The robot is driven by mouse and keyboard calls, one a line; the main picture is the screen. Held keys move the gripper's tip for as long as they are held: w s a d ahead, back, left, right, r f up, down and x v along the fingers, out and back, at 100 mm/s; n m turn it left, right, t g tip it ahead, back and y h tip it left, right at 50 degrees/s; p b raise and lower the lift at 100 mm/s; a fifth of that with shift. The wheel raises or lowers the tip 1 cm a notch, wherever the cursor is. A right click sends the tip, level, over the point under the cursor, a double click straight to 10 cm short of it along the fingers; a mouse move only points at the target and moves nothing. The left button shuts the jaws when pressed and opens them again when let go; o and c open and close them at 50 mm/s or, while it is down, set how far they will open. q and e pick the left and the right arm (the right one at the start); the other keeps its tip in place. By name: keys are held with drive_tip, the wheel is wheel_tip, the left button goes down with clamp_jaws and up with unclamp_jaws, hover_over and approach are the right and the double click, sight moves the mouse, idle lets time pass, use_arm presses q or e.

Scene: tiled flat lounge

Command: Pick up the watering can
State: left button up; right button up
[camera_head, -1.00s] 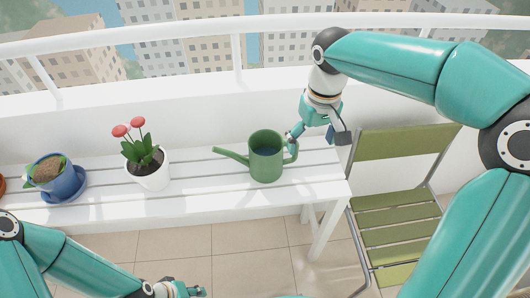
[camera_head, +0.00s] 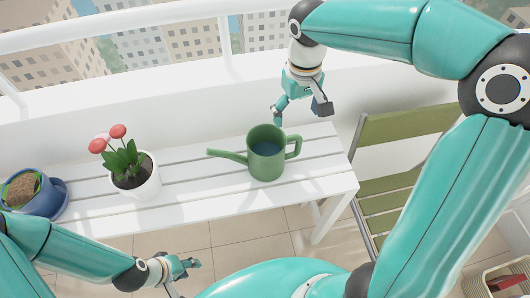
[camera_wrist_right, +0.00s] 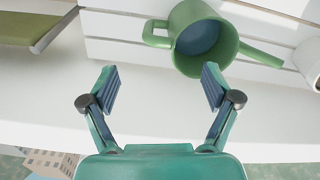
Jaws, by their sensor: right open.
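The green watering can (camera_head: 266,158) stands upright on the white slatted bench (camera_head: 195,196), its spout to the left and its handle to the right in the head view. It holds something bluish, like water. In the right wrist view the can (camera_wrist_right: 226,42) lies beyond the fingertips, its handle on the left. My right gripper (camera_head: 300,112) is open and empty, above and behind the can, apart from it; in the right wrist view its two fingers (camera_wrist_right: 156,88) are spread wide. My left gripper (camera_head: 187,272) is low at the front, away from the can; its finger opening is unclear.
A white pot with red flowers (camera_head: 134,180) and a blue pot (camera_head: 42,200) on a saucer stand left on the bench. A green slatted chair (camera_head: 400,135) is at the right. The railing and white wall (camera_head: 180,98) run behind. A basket (camera_head: 500,280) is lower right.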

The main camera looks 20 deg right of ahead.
sight(294, 137)
wheel_tip(294, 137, down, 11)
drive_tip(key=shift+f, duration=0.1)
clamp_jaws()
idle(0.8)
